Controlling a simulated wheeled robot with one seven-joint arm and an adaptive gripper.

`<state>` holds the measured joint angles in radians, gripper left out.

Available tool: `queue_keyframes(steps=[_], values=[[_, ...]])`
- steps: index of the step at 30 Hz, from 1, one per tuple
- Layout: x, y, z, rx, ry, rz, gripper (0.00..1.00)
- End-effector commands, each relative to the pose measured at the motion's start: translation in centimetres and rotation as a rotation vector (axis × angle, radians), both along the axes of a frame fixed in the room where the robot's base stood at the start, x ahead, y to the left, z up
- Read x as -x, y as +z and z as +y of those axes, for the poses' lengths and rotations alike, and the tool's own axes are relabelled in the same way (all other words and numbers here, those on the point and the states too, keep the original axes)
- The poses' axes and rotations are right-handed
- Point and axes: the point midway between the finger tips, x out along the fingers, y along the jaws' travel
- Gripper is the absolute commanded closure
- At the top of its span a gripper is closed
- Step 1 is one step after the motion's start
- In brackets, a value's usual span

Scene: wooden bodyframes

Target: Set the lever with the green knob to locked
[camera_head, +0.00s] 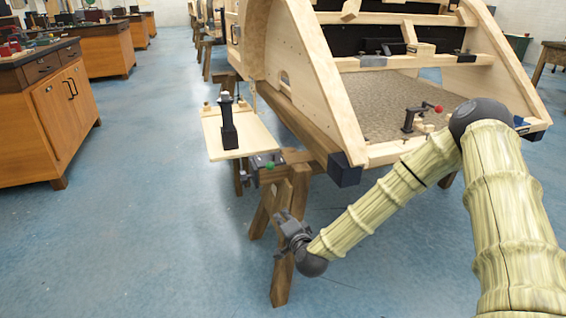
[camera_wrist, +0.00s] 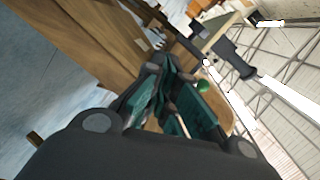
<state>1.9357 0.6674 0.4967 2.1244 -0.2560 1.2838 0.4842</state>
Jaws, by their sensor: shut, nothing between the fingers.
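The green knob (camera_head: 270,167) is a small ball on a lever at a dark metal bracket (camera_head: 258,160), on the end of the wooden trestle below the wooden frame's front corner. In the wrist view the green knob (camera_wrist: 203,87) shows just beyond and right of the fingers. My gripper (camera_head: 283,217) is shut and empty, below the knob and apart from it in the head view. In the wrist view my gripper (camera_wrist: 172,68) partly covers the lever's surroundings. The lever's exact angle is too small to tell.
A pale board (camera_head: 252,140) with a black upright tool (camera_head: 228,125) juts out above the bracket. The trestle's wooden legs (camera_head: 285,260) stand close to my gripper. A lever with a red knob (camera_head: 437,108) is inside the frame. The blue floor (camera_head: 150,220) at left is clear.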

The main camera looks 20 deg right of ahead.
Motion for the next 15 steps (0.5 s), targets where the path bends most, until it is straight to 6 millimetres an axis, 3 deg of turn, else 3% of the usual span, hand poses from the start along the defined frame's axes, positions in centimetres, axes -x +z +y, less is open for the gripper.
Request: queue_keyframes(steps=[1,3,6,10,15], values=[[-1.4,2.7,-1.7,-0.038,-0.046,-0.058,1.00],[-2.8,5.7,-3.4,-0.083,-0.093,-0.128,1.00],[-4.1,8.7,-5.4,-0.130,-0.143,-0.200,1.00],[-4.9,10.8,-6.7,-0.162,-0.174,-0.249,1.00],[-6.0,11.2,-7.2,-0.168,-0.180,-0.262,1.00]])
